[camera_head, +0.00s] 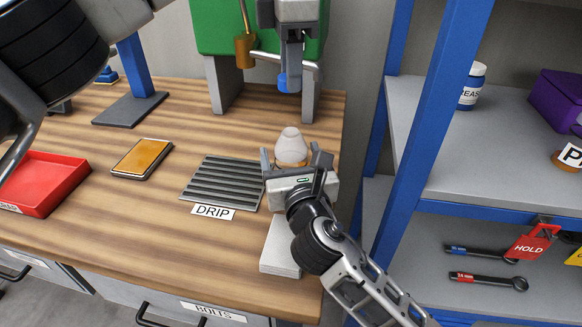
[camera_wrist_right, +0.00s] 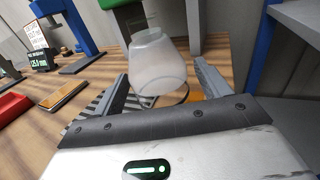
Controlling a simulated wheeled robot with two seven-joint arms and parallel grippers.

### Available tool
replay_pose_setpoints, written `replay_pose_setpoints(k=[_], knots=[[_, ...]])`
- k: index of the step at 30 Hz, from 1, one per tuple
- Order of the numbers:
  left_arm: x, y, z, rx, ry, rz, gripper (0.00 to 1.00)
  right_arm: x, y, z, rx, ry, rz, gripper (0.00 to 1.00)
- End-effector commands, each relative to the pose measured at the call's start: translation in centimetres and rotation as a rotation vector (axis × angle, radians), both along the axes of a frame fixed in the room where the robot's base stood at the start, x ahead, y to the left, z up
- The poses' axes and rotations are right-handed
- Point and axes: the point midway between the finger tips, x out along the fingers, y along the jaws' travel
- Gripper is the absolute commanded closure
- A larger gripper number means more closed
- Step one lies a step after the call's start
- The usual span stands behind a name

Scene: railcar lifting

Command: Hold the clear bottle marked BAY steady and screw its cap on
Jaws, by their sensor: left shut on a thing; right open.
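The clear, whitish bottle (camera_head: 291,146) stands upright and uncapped near the bench's right end; no BAY mark can be read. My right gripper (camera_head: 291,163) is open with one finger on each side of the bottle. In the right wrist view the bottle (camera_wrist_right: 160,65) stands between the two spread fingers, and gaps show beside it. My left gripper (camera_head: 291,72) is shut on a small blue cap (camera_head: 284,83), above the bottle and apart from it. The bottle's base is partly hidden by my right gripper.
A ribbed drip tray (camera_head: 225,180) lies left of the bottle. A green machine (camera_head: 217,30) on grey legs stands behind. A red tray (camera_head: 45,185) and an orange pad (camera_head: 143,158) lie further left. A blue-framed shelf (camera_head: 425,105) stands close on the right.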

Motion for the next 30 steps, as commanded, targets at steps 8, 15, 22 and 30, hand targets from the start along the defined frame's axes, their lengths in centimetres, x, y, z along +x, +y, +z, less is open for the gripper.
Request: replay_pose_setpoints(k=[8,15,22,30], knots=[[0.0,0.0,0.0,0.0,0.0,0.0,0.91,0.0,0.0,0.0,0.0,0.0,0.0,0.85],[0.0,0.0,-1.9,0.002,0.002,-0.001,0.91,0.0,0.0,0.0,-0.001,0.0,0.0,0.91],[0.0,-0.1,-4.8,0.002,0.001,-0.001,0.91,0.0,0.0,0.0,-0.001,0.0,0.0,0.91],[0.0,-0.2,-5.0,0.002,0.0,0.0,0.91,0.0,0.0,0.0,-0.001,0.0,0.0,0.91]])
